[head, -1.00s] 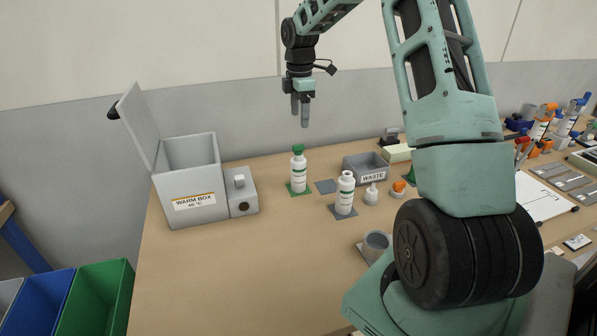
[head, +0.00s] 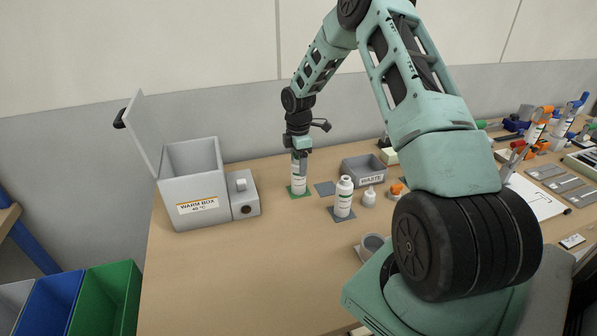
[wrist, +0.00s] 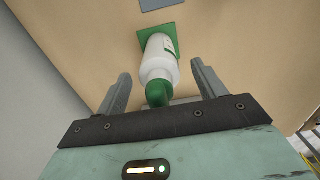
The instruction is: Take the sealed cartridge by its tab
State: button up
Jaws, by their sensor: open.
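A white bottle (head: 298,186) with a green cap stands upright on a green square mat at the back of the bench. My gripper (head: 299,168) points down over it, and the fingers hide the cap in the head view. In the wrist view my gripper (wrist: 161,70) is open, one finger on each side of the bottle (wrist: 159,62), with the green cap between them near the palm. I see no clear gap closed by the fingers; they look apart from the bottle. I cannot make out anything with a tab that I can name as the sealed cartridge.
An open warm box (head: 192,188) stands at the left with a small grey unit (head: 243,196) beside it. A white open-necked bottle (head: 343,197), a grey waste bin (head: 364,170) and a small white dropper bottle (head: 369,196) stand to the right. The bench's front left is clear.

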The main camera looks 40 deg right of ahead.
jog(key=shift+f, duration=0.3)
jog(key=c, duration=1.5)
notch_tip(320, 180, up, 10)
jog(key=b, duration=0.2)
jog(key=shift+r+b, duration=0.1)
jog(key=shift+b, duration=0.2)
jog(key=shift+r, duration=0.1)
jog(key=shift+r+p, duration=1.9)
